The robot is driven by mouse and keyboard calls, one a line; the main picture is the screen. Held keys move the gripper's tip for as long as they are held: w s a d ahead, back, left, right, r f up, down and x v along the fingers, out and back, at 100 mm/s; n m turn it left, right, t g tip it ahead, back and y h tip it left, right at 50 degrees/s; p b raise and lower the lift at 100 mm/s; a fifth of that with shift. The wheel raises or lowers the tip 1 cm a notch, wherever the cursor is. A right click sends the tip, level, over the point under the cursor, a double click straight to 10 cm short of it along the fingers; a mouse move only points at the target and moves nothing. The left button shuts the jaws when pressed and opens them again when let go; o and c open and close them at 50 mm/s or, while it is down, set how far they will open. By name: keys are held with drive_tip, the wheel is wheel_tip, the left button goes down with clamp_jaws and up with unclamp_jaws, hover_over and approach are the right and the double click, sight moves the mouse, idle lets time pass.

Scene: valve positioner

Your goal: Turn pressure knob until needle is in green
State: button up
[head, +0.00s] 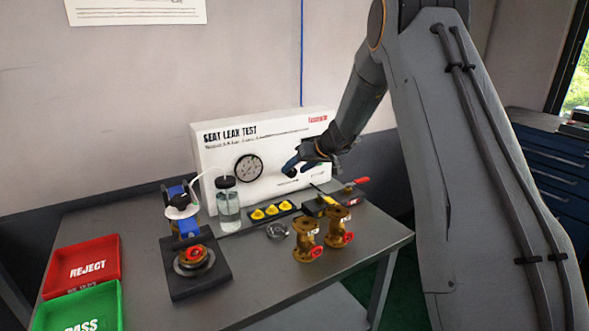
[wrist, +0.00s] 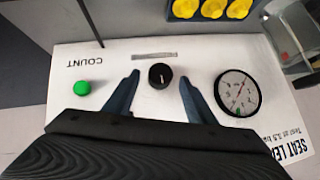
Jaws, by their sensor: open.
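The pressure knob (wrist: 160,76) is a small black dial with a pale mark, on the white seat leak test panel (head: 215,150). In the wrist view my gripper (wrist: 159,78) is open, with one finger on each side of the knob and a gap on both sides. In the head view my gripper (head: 297,164) is at the panel's right part and hides the knob. The round gauge (wrist: 237,92) has a white face and black rim; it also shows in the head view (head: 249,168). A reddish line and a small green patch show on its face, but I cannot tell the needle's reading.
A green button (wrist: 82,88) sits on the panel on the knob's other side. Below the panel are a clear bottle (head: 228,208), yellow parts (head: 271,210) in a black holder, and brass valves (head: 307,240). A red tray (head: 82,268) and green tray (head: 85,308) lie left.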

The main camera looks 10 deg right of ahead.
drive_tip(key=shift+x, duration=0.85)
drive_tip(key=c, duration=1)
drive_tip(key=shift+c, duration=0.2)
drive_tip(key=shift+d+f+y+b, duration=0.1)
drive_tip(key=shift+y+b, duration=0.2)
drive_tip(key=shift+b, duration=0.1)
